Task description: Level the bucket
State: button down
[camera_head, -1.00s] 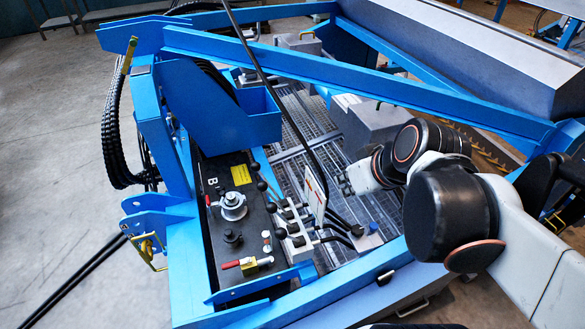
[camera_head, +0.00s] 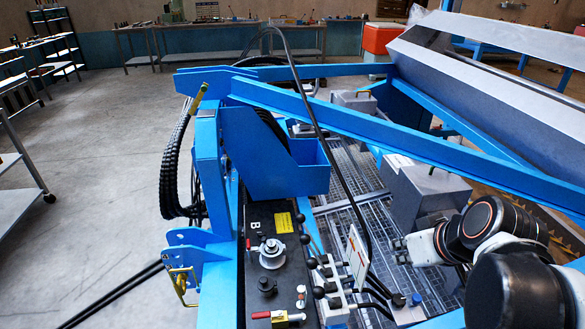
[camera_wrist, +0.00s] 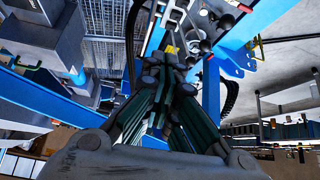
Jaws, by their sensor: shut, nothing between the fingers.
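A large grey trough-like body (camera_head: 490,90), which looks like the bucket, lies beyond the blue frame at upper right in the head view, its long edge slanted in the picture. A row of valve levers with black knobs (camera_head: 318,292) stands beside the black control panel (camera_head: 262,220). The panel also shows at the top of the wrist view, past my fingers. My gripper (camera_wrist: 168,62) is shut and empty, its fingers together. In the head view my arm comes in from the right, with its end over the grating, right of the levers. I cannot tell any contact with a lever.
A blue beam (camera_head: 400,135) crosses above the grating (camera_head: 350,165). A black hose (camera_head: 325,140) arcs over the levers, beside a white plate (camera_head: 357,255). A grey box (camera_head: 425,190) stands near my arm. Open concrete floor (camera_head: 110,220) lies to the left.

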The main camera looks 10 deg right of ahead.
jog(key=a+p, duration=0.2)
jog(key=a, duration=0.4)
jog(key=shift+w+a, duration=0.25)
jog(key=shift+a, duration=0.1)
notch_tip(320, 180, up, 7)
jog(key=p, duration=0.7)
jog(key=shift+p, duration=0.35)
